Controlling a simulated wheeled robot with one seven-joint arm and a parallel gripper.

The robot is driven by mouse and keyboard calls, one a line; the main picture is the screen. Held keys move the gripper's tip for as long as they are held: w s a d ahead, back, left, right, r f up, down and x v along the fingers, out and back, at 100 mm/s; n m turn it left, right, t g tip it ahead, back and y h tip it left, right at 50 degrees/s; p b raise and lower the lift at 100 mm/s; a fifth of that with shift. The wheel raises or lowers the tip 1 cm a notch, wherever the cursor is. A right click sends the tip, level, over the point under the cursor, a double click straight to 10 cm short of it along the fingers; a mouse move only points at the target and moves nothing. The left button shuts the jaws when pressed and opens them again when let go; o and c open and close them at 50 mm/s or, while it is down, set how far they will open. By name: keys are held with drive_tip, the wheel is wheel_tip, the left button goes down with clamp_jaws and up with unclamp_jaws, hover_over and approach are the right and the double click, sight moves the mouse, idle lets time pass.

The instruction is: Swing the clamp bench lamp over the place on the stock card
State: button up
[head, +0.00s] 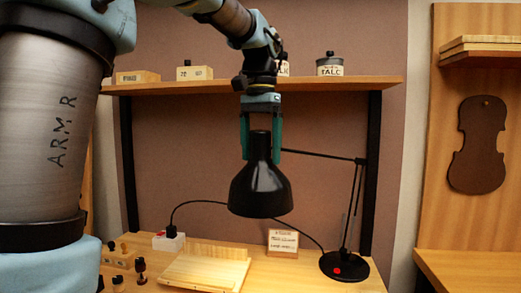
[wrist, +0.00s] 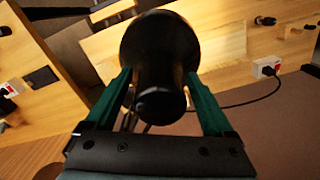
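The black bench lamp has its shade (head: 260,190) hanging mouth-down above the bench, left of its round base (head: 343,267) with a red button. A thin jointed arm (head: 355,190) links them. My gripper (head: 261,155) points down with its green fingers on both sides of the shade's narrow neck, seemingly touching it. In the wrist view the shade (wrist: 160,50) sits between the fingers of my gripper (wrist: 160,75). A small white card (head: 283,243) with a red top line stands on the bench, behind and right of the shade; its text is too small to read.
A pale wooden board (head: 205,268) lies on the bench left of the shade. Small blocks and dark-topped pieces (head: 118,257) stand further left. A power box (head: 168,240) feeds the lamp's cord. A shelf (head: 300,84) with tins and boxes runs behind my gripper.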

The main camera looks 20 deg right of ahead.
clamp_jaws()
idle(0.5)
